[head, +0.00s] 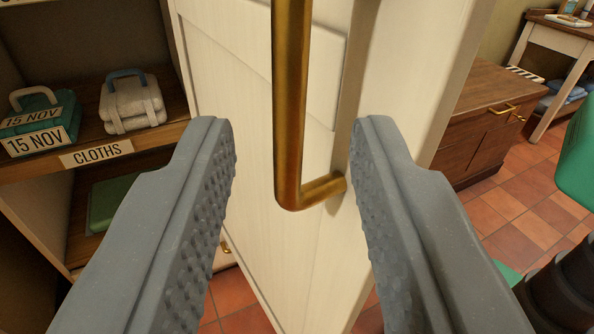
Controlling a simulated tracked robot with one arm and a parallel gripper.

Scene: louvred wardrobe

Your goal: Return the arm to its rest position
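My gripper (292,160) is open. Its two grey, studded fingers stand wide apart in the head view, with nothing held between them. A brass bar handle (291,100) shows between the fingers, near the fingertips. I cannot tell whether it lies in front of the tips or between them, but neither finger seems to touch it. The handle is fixed to a cream wardrobe door (250,130), which stands open and is seen close up. The rest of my arm is mostly out of view.
At left, an open shelf (160,139) labelled CLOTHS holds a white bag (131,105) and a teal bag (32,112). A green item (108,205) lies below. At right are a brown cabinet (478,120), a table (560,35) and a green object (577,160). Tiled floor (515,215) shows between.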

